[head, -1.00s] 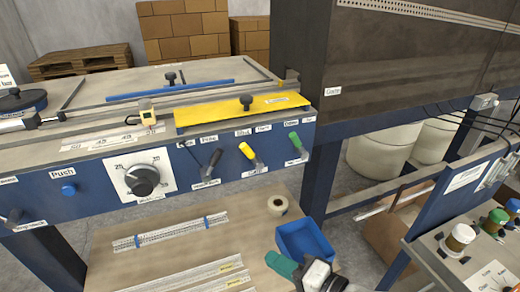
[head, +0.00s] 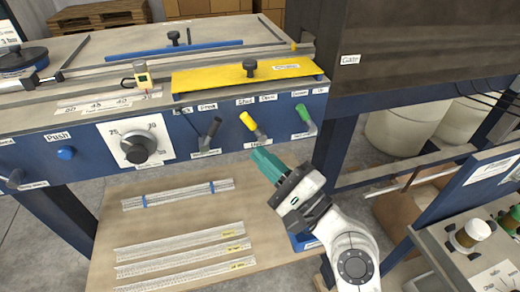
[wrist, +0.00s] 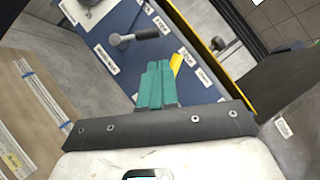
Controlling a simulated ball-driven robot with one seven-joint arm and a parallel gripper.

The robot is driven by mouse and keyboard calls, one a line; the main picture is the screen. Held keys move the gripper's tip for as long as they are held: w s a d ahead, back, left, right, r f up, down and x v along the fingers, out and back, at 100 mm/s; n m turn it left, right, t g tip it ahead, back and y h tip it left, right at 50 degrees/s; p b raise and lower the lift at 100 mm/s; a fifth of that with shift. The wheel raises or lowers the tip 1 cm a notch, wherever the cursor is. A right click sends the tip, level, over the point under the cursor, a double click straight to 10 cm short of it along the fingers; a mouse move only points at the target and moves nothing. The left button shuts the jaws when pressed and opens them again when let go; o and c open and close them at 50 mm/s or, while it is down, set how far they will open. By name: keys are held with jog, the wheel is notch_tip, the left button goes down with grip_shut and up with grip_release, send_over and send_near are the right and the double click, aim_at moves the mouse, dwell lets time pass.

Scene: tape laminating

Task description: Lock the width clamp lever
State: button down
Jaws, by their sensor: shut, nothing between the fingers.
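Three levers stick out of the blue front panel (head: 75,170): a black one (head: 210,133), a yellow one (head: 252,124) and a green one (head: 305,117). Their labels are too small to read surely, so I cannot tell by text which is the width clamp lever. My gripper (head: 260,154), with green fingers, is shut and empty, just below the yellow lever. In the wrist view, the fingers (wrist: 157,68) partly hide the yellow lever (wrist: 176,62). The black lever (wrist: 133,37) shows whole, ahead and to their left. I see no contact with it.
A dial knob (head: 135,147) and a blue push button (head: 66,153) are left of the levers. A yellow bar (head: 225,78) lies on the tabletop above. A lower shelf (head: 190,215) holds white strips. A dark cabinet (head: 410,40) stands at the right.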

aim_at(211, 131)
jog(key=p+x, duration=0.1)
jog(key=x, duration=0.7)
jog(key=shift+a, duration=0.1)
jog(key=shift+r+p, duration=0.1)
jog(key=shift+p, duration=0.3)
